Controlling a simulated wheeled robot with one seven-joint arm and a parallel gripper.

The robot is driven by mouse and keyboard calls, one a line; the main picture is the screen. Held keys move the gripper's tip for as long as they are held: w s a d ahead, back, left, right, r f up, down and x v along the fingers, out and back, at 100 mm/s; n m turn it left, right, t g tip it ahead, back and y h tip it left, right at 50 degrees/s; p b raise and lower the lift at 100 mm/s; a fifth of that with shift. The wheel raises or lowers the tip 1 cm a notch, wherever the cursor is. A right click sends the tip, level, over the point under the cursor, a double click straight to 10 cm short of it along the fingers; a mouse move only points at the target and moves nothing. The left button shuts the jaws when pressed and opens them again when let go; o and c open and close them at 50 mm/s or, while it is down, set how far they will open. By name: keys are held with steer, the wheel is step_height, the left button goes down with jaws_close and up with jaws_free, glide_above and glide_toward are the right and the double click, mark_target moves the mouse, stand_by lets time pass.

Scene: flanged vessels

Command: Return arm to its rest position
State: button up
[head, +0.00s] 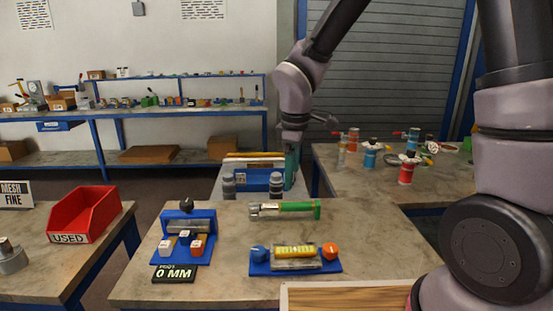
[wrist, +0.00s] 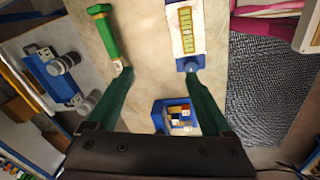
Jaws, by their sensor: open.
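My gripper (head: 291,168) hangs from the arm near the back edge of the middle table in the head view, its green fingers pointing down. In the wrist view the two fingers of my gripper (wrist: 157,72) are spread wide with bare tabletop between their tips, so it is open and empty. The green-handled tool (head: 286,208) lies on the table in front of it; in the wrist view it appears (wrist: 105,36) beyond the left fingertip. The arm is bent, with its upper links rising out of the top of the head view.
A blue holder with a yellow-labelled level (head: 295,252), a blue stand with coloured blocks (head: 185,222) and a 0 MM sign (head: 174,273) sit on the middle table. A blue fixture with two grey cylinders (head: 252,181) is behind. A red USED bin (head: 83,215) stands left; flanged vessels (head: 371,156) stand right.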

steer(key=s+d+r+m+t+y, duration=0.1)
steer(key=s+d+r+m, duration=0.3)
steer(key=d+r+m, duration=0.5)
steer(key=s+d+r+m+t, duration=0.4)
steer(key=s+d+r+m, duration=0.1)
steer(key=d+r+m, duration=0.5)
step_height(320, 180, up, 2)
steer(key=d, duration=0.2)
steer(key=shift+s+d+t+y, duration=0.3)
steer(key=shift+d+y, duration=0.05)
steer(key=shift+y, duration=0.05)
